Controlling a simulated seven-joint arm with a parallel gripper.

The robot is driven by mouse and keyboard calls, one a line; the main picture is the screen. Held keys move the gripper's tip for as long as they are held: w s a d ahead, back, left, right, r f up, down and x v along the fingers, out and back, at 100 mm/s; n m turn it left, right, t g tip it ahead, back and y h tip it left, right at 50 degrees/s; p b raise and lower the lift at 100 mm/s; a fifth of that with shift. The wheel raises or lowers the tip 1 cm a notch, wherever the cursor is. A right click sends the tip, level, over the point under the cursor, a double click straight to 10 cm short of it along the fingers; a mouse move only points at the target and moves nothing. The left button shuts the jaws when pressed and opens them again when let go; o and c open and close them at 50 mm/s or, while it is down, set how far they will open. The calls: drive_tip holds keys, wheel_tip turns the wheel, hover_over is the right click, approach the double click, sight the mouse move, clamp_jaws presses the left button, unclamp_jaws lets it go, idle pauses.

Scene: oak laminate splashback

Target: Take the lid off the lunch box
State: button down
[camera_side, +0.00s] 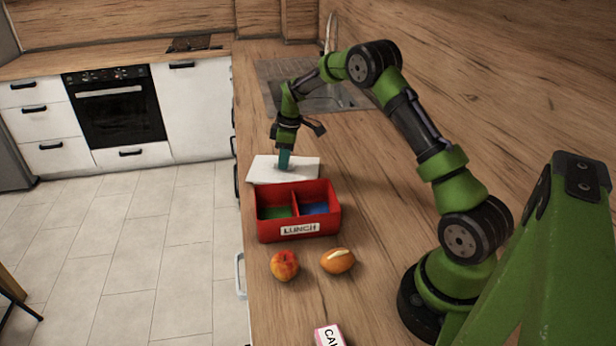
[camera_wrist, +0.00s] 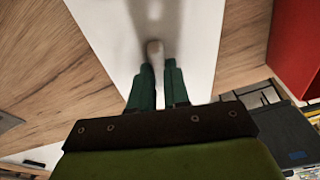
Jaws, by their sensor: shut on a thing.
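The red lunch box (camera_side: 330,219) stands on the wooden counter in the side view, uncovered, with a divider, a green left compartment and a blue right one. Its front carries a "LUNCH" label. The flat white lid (camera_side: 262,170) is just behind the box, off its top; I cannot tell whether it touches the counter. My gripper (camera_side: 284,166) points down over the lid. In the wrist view, my gripper's green fingers (camera_wrist: 157,76) are shut on the lid's pale handle (camera_wrist: 154,48). The lid (camera_wrist: 110,25) spans the middle there, and the red box (camera_wrist: 296,45) shows at the right.
An apple (camera_side: 285,265) and a brown roundish item with a pale strip (camera_side: 338,261) lie in front of the box. A pink-and-white carton (camera_side: 328,335) is at the bottom edge. A sink (camera_side: 345,97) lies behind. The counter's left edge is close to the box and lid.

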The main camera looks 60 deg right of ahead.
drive_tip(key=shift+f, duration=0.55)
idle(0.5)
drive_tip(key=c, duration=1)
unclamp_jaws()
drive_tip(key=shift+r, duration=0.1)
